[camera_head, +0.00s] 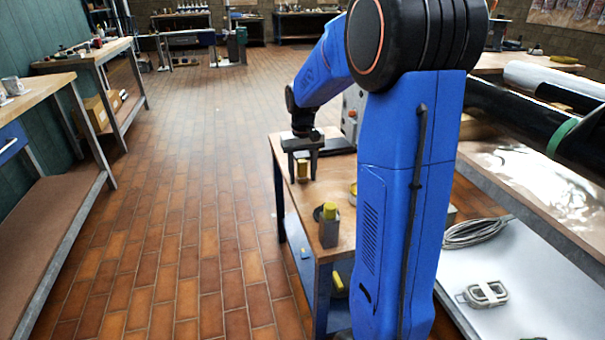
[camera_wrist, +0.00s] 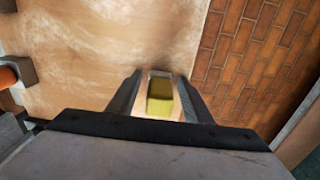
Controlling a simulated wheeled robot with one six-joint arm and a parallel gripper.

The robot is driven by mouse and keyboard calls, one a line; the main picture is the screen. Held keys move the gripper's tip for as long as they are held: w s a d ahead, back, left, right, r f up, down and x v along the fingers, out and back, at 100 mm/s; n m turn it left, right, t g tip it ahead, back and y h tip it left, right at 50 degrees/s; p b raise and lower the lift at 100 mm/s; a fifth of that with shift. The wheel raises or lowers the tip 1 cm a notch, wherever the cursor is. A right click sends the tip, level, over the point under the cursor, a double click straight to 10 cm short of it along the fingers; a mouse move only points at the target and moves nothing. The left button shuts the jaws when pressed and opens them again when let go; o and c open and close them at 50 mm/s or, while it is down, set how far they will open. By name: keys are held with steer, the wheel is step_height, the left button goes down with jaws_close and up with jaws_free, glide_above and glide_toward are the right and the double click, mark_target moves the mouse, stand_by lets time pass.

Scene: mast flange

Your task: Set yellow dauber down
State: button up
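A yellow dauber (camera_head: 303,168) is between the two fingers of my gripper (camera_head: 303,172), over the left part of the wooden bench top. In the wrist view the yellow dauber (camera_wrist: 160,97) lies between the fingers of my gripper (camera_wrist: 160,80), with a narrow gap showing on each side. The fingers look open around it. Whether its base touches the bench is hard to tell. A second yellow-capped block (camera_head: 329,225) with a greyish body stands at the near end of the bench top.
The wooden bench (camera_head: 286,160) has a free left edge above the brick floor (camera_head: 200,220). The wrist view shows this floor (camera_wrist: 245,50) close to the right. An orange-ended object (camera_wrist: 8,77) is at the left. A grey shelf (camera_head: 530,280) holds coiled cable (camera_head: 475,232).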

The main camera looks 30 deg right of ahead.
steer(key=shift+r, duration=0.15)
step_height(320, 180, up, 11)
steer(key=shift+r, duration=0.5)
stand_by(0.7)
